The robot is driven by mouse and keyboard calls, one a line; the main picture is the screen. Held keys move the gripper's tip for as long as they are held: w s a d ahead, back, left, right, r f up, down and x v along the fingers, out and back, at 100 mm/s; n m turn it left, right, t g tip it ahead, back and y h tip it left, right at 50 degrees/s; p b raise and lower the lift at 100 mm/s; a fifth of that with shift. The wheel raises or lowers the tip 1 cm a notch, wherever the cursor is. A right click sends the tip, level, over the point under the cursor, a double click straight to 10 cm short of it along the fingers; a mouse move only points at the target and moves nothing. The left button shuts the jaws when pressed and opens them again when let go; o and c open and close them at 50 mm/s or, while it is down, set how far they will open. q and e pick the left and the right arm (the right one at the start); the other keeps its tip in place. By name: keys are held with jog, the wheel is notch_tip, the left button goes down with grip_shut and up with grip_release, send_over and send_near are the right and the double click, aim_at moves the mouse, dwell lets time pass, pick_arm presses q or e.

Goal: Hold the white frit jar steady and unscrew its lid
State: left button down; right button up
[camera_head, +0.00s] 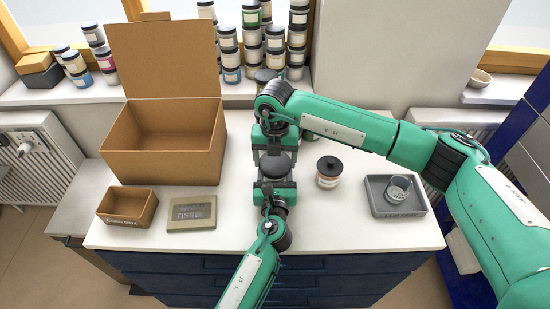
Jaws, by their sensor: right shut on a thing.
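A dark round lid (276,165) shows in the middle of the table, between my two grippers. The jar body under it is hidden by the grippers, so I cannot see its colour or whether the lid is still seated. My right gripper (273,152) reaches in from the back and is shut at the dark lid. My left gripper (275,184) comes from the front, low beside the same spot; its fingertips are too covered to tell whether they are shut. A separate jar (328,180) with a pale body, orange-toned label and black lid stands upright to the right, apart from both grippers.
A large open cardboard box (163,151), a small box (127,205) and a grey-green plaque (192,213) are at left. A grey tray (396,209) holding a small glass dish stands at right. Stacked jars (297,35) line the sill behind.

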jog(key=n, duration=0.6)
jog(key=shift+n, duration=0.3)
jog(key=n, duration=1.2)
jog(key=shift+r+n, duration=0.1)
jog(key=shift+n, duration=0.2)
jog(key=n, duration=0.7)
jog(key=shift+n, duration=0.4)
jog(key=n, duration=0.4)
jog(key=shift+n, duration=0.3)
jog(key=n, duration=0.4)
jog(key=shift+n, duration=0.3)
jog(key=n, duration=0.4)
jog(key=shift+n, duration=0.3)
jog(key=n, duration=0.4)
jog(key=shift+n, duration=0.4)
jog(key=shift+r, duration=0.3)
jog(key=shift+r, duration=0.85)
